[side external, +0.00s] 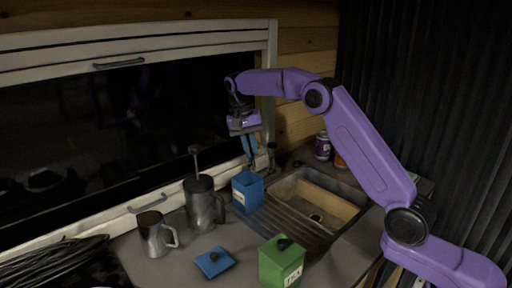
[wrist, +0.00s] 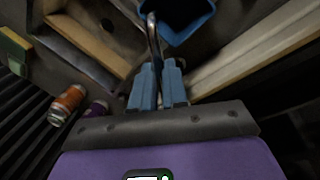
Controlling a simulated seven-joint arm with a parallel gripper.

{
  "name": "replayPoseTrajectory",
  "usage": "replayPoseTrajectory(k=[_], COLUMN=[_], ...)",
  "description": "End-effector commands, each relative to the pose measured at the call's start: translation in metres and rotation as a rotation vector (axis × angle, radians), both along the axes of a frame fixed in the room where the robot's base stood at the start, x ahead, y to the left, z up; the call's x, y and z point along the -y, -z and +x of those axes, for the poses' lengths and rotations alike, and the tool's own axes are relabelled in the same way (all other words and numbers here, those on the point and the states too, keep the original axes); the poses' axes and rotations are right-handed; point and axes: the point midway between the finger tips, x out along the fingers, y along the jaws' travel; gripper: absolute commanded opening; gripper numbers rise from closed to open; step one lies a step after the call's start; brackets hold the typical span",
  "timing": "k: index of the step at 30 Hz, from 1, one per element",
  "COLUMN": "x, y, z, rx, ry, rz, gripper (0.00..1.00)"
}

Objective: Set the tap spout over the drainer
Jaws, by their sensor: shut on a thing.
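The tap spout is a thin curved metal tube (wrist: 152,38) in the wrist view. My gripper (wrist: 158,70) is shut on it, with blue fingers on either side. The spout's far end lies beside the rim of an open blue canister (wrist: 180,28). In the side view my gripper (side external: 250,163) points down behind the blue canister (side external: 248,194), and the spout is too small and dark to make out there. The ridged drainer (side external: 285,223) lies left of the sink basin (side external: 328,189). I cannot tell exactly how far the spout reaches over the drainer.
A French press (side external: 202,205), a metal jug (side external: 154,236) and a blue lid (side external: 214,262) stand or lie left of the drainer. A green tea canister (side external: 280,265) is in front. A purple can (side external: 322,146) and an orange can (wrist: 67,103) stand behind the sink.

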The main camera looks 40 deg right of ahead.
Motion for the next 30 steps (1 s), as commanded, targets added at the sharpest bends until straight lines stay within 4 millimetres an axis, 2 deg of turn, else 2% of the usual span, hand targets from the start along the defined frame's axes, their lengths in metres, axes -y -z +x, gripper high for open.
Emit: replayPoseTrajectory(k=[9, 26, 27, 28, 30], x=[-0.0067, -0.0082, -0.0082, -0.0082, -0.0081], y=[-0.0016, -0.0020, -0.0021, -0.0020, -0.0017], z=[0.0079, 0.0097, 0.0097, 0.0096, 0.0094], rx=[0.006, 0.009, 0.010, 0.009, 0.008], ry=[0.122, 0.150, 0.149, 0.149, 0.148], rz=[0.000, 0.001, 0.002, 0.002, 0.002], gripper=[0.00, 0.00, 0.26, 0.36, 0.39])
